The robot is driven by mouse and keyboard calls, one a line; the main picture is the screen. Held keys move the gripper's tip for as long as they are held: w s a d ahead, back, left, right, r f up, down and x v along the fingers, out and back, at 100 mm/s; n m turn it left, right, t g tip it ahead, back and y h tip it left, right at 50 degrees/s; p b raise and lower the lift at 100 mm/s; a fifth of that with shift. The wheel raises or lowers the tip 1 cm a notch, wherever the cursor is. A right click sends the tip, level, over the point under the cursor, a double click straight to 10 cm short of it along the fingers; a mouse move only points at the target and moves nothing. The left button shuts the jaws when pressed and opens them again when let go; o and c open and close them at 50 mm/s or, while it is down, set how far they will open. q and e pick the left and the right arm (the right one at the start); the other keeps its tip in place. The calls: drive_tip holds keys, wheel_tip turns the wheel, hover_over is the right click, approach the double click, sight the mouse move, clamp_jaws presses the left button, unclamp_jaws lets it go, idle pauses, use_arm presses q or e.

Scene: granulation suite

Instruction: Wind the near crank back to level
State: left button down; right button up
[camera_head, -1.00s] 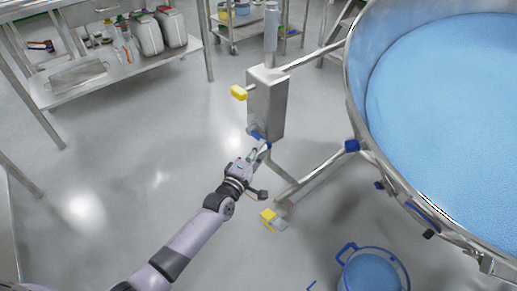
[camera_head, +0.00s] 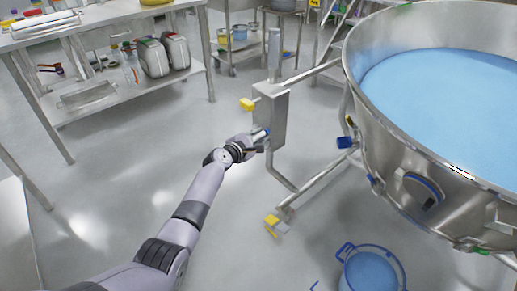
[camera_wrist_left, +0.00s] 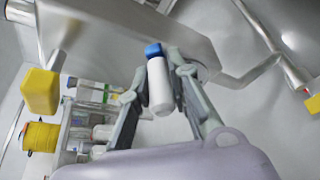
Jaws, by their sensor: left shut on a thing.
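The near crank's white grip with a blue end (camera_wrist_left: 160,92) sits between the fingers of my left gripper (camera_wrist_left: 160,82) in the left wrist view. The gripper is shut on it, beside the steel gearbox (camera_head: 271,115). In the head view my left gripper (camera_head: 260,139) is at the gearbox's lower left side and covers most of the crank. The large steel bowl (camera_head: 400,137) holds light blue powder (camera_head: 450,85) and hangs on the frame right of the gearbox. Its rim slopes in the picture; I cannot tell whether it is level. My right gripper is not in view.
A yellow knob (camera_head: 247,104) sticks out of the gearbox above my gripper; it also shows in the left wrist view (camera_wrist_left: 40,92). A blue-rimmed tub (camera_head: 371,270) stands on the floor below the bowl. A bench (camera_head: 100,20) stands at back left. The floor between is clear.

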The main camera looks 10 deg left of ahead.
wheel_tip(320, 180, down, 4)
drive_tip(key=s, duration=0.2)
use_arm(q)
drive_tip(key=w+a+r+n+g+h+b, duration=0.1)
drive_tip(key=w+a+r+n+g, duration=0.1)
drive_tip(key=w+a+n, duration=0.1)
drive_tip(key=shift+w+a+n+h, duration=0.35)
drive_tip(key=shift+a+n, duration=0.35)
drive_tip(key=shift+a, duration=0.25)
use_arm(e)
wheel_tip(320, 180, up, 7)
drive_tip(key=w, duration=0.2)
use_arm(q)
drive_tip(key=shift+r, duration=0.1)
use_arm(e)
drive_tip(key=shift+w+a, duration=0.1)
use_arm(q)
drive_tip(key=c, duration=1.5)
unclamp_jaws()
